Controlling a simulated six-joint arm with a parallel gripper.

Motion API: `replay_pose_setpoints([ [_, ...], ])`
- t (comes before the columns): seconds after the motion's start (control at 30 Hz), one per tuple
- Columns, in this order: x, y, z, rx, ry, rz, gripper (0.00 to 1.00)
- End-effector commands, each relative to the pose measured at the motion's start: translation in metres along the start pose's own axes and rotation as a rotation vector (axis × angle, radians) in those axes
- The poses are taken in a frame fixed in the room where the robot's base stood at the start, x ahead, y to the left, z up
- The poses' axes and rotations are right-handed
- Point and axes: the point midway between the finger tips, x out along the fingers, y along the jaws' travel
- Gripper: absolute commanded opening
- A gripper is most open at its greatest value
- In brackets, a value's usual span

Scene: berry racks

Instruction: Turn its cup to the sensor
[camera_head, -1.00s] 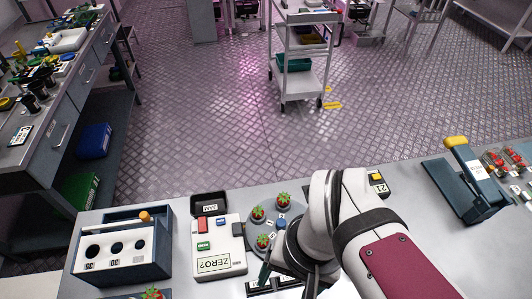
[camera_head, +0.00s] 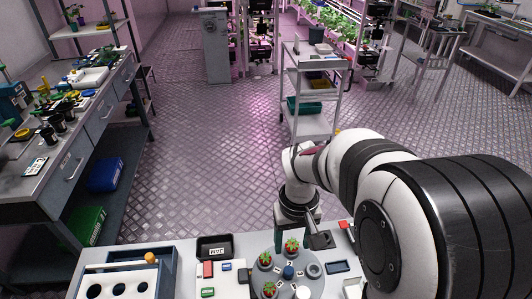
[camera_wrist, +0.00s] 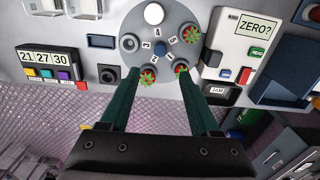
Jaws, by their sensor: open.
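A round grey turntable (camera_head: 273,253) with numbered places lies on the bench; it also shows in the wrist view (camera_wrist: 165,52). Three cups with a strawberry in each stand on it, such as one berry (camera_wrist: 191,33), another (camera_wrist: 181,66) and a third (camera_wrist: 147,76). A blue knob (camera_head: 289,272) is at its middle, and a dark empty ring (camera_head: 314,270) sits by its right edge. My gripper (camera_wrist: 157,72) is open, its green fingers spread at the turntable's edge, with nothing held. I cannot tell which part is the sensor.
A white box (camera_head: 228,289) with coloured buttons stands left of the turntable; its ZERO? label (camera_wrist: 254,27) shows in the wrist view. A black tray (camera_head: 214,247) is behind it. A number display (camera_wrist: 49,60) shows in the wrist view.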

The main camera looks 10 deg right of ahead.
Motion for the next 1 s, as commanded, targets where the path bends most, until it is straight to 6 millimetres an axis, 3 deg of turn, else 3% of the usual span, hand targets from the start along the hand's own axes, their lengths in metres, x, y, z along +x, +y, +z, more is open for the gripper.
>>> replay_pose_setpoints([
  [0.2, 0.068, 0.000, 0.003, 0.002, -0.009, -0.001, 0.63],
  [0.4, 0.108, 0.000, 0.002, 0.003, -0.006, -0.001, 0.63],
  [0.57, 0.121, 0.000, 0.002, 0.004, -0.003, 0.000, 0.63],
  [0.8, 0.122, 0.000, 0.002, 0.004, -0.002, 0.000, 0.63],
  [0.87, 0.122, 0.000, 0.001, 0.004, -0.002, 0.000, 0.56],
  [1.0, 0.122, 0.000, 0.001, 0.004, -0.002, 0.000, 0.31],
])
